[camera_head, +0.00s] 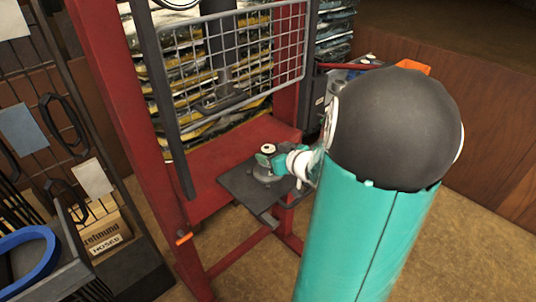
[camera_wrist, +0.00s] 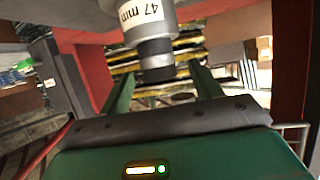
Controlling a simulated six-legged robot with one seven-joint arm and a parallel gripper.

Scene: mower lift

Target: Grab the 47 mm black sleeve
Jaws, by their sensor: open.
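In the wrist view a grey cylinder with a white "47 mm" label comes in from the top edge, and its black sleeve end (camera_wrist: 155,58) points down the picture. My gripper (camera_wrist: 160,72) is open, its two green fingers on either side of the black end with a gap on both sides. I cannot tell whether the sleeve is fully between the fingertips in depth. In the head view my gripper (camera_head: 278,162) is small and partly hidden by my teal arm, over a dark plate (camera_head: 240,188). The sleeve cannot be made out clearly there.
A red frame (camera_head: 110,90) with a grey wire mesh guard (camera_head: 240,60) stands around the plate. Stacked bags (camera_head: 205,110) lie behind the mesh. A rack (camera_head: 40,130) with hanging parts and a blue ring (camera_head: 45,262) is at left. Bare floor (camera_head: 245,270) shows in front.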

